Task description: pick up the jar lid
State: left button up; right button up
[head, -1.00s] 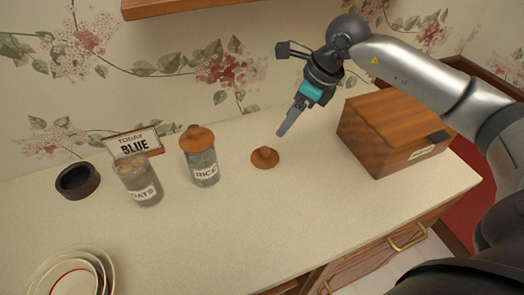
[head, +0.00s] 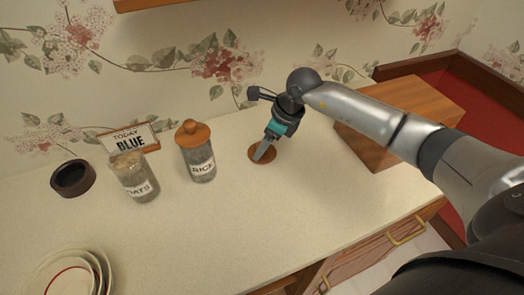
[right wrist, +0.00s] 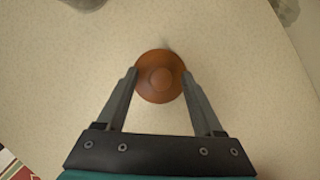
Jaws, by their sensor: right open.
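The loose jar lid (head: 256,153), brown with a round knob, lies on the counter and is partly hidden by my gripper in the head view. In the right wrist view the lid (right wrist: 161,77) lies between and slightly beyond the fingertips, knob up. My right gripper (head: 262,156) is open above the lid, one finger on each side in the wrist view (right wrist: 161,75); I cannot tell whether they touch it. The oats jar (head: 134,178) stands without a lid. The rice jar (head: 198,160) wears a similar brown lid (head: 193,134). My left gripper is not in view.
A wooden box (head: 375,140) stands right of the lid, behind my right arm. A sign (head: 130,140) reading "TODAY BLUE", a dark round bowl (head: 72,178) and stacked plates (head: 65,275) are at left. The counter front (head: 230,225) is clear.

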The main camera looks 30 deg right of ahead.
grip_shut()
dwell(0.5)
